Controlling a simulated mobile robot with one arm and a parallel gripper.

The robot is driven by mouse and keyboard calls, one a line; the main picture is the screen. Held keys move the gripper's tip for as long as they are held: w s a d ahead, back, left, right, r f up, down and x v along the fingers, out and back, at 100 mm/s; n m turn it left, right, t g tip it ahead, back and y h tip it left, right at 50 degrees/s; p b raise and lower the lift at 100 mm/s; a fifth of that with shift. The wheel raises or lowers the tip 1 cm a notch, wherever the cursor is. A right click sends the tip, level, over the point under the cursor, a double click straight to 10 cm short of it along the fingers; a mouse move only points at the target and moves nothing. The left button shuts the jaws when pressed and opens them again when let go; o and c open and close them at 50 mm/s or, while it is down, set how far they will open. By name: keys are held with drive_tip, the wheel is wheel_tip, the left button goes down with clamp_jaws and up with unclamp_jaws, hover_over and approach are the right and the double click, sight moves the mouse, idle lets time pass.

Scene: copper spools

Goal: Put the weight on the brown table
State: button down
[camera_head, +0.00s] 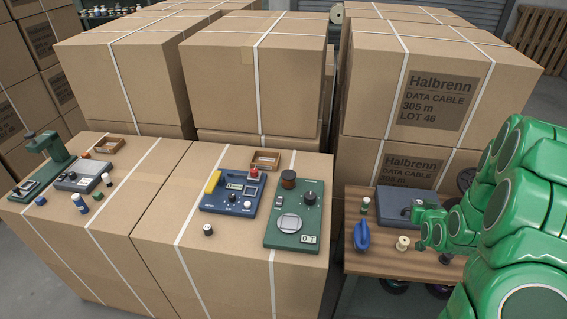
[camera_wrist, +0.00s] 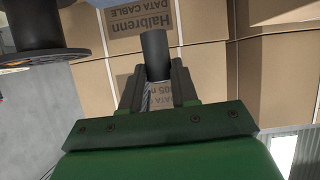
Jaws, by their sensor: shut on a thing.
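My gripper (camera_wrist: 157,88) is shut on a dark grey cylinder (camera_wrist: 154,52), which looks like the weight. The cylinder sticks out beyond the fingertips in the wrist view. In the head view, my green arm reaches in from the right over the brown table (camera_head: 384,262), and its links make the gripper and the held cylinder hard to make out. I cannot tell from these frames how high the cylinder is above the tabletop.
On the brown table are a dark grey case (camera_head: 398,201), a blue object (camera_head: 362,237) and a small cream spool (camera_head: 403,243). Tall cartons (camera_head: 415,85) stand behind. A green scale (camera_head: 292,215) and a blue instrument (camera_head: 232,192) sit on cartons left. A black spool (camera_wrist: 38,25) shows in the wrist view.

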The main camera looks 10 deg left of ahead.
drive_tip(key=w+a+r, duration=0.4)
drive_tip(key=a+r, duration=0.3)
drive_tip(key=a, duration=0.1)
drive_tip(key=a+r+n+g+y, duration=0.1)
drive_tip(key=a+r+n+y, duration=0.15)
drive_tip(key=a, duration=1.25)
drive_tip(key=a+r+n+y, duration=0.2)
drive_tip(key=a+n+y, duration=0.15)
drive_tip(key=a, duration=1.25)
drive_tip(key=n+g+y, duration=0.7)
drive_tip(key=n+g, duration=0.2)
hover_over(188, 239)
drive_tip(key=w, duration=0.3)
wheel_tip(188, 239, down, 7)
drive_tip(key=shift+t, duration=0.3)
drive_tip(key=shift+w+f, duration=0.1)
drive_tip(key=shift+f, duration=3.8)
drive_tip(key=shift+f, duration=0.1)
drive_tip(key=c, duration=0.9)
unclamp_jaws()
drive_tip(key=shift+o, duration=0.2)
